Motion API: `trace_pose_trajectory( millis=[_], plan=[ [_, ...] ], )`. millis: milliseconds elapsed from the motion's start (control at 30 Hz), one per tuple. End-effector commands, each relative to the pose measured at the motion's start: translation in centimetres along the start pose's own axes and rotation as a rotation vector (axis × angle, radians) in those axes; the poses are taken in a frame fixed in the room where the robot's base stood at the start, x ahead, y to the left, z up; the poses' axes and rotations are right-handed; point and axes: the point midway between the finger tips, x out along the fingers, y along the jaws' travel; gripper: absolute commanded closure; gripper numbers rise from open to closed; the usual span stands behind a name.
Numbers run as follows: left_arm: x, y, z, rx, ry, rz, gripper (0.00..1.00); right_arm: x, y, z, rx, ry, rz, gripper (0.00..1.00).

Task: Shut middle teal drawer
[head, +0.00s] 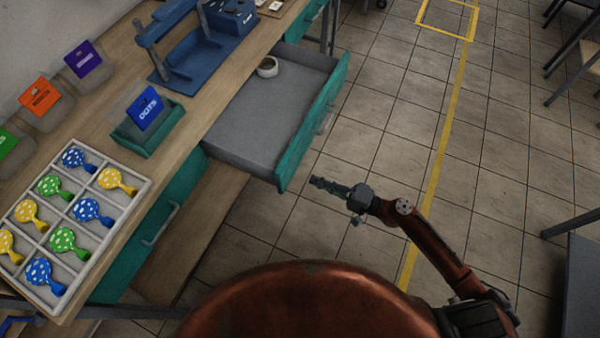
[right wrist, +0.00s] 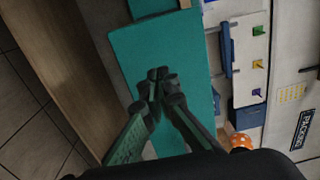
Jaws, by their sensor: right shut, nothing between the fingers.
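The middle teal drawer (head: 312,122) is pulled far out from under the workbench in the head view. Its grey inside (head: 255,125) holds a small white roll (head: 267,67) near the back. My right gripper (head: 316,182) is shut and empty, out over the floor beside the drawer's near front corner, apart from it as far as I can tell. In the right wrist view its closed fingertips (right wrist: 158,80) show in front of a teal panel (right wrist: 170,65); I cannot tell whether they touch it. My left gripper is out of view.
The workbench (head: 105,125) carries a tray (head: 148,185) of several balloons, a blue press (head: 190,55) and a teal box (head: 160,140) with a blue card. Another teal drawer front (head: 150,225) sits nearer, closed. Open tiled floor (head: 400,110) lies to the right.

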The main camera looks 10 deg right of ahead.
Motion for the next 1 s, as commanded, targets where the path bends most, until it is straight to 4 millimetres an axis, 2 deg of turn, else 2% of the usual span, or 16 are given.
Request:
trace_pose_trajectory(
  millis=[100,333,500,1000],
  plan=[
    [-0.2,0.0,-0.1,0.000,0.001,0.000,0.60,2.5,-0.2,0.0,-0.003,-0.003,-0.002,1.00],
    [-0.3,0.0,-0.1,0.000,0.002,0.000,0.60,5.6,-0.1,0.0,-0.002,-0.001,-0.001,1.00],
    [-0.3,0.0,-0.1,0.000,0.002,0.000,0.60,6.5,0.0,0.0,-0.001,0.000,0.000,1.00],
    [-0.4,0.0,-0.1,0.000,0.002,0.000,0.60,7.1,0.0,0.0,0.000,0.000,-0.001,1.00]
  ],
)
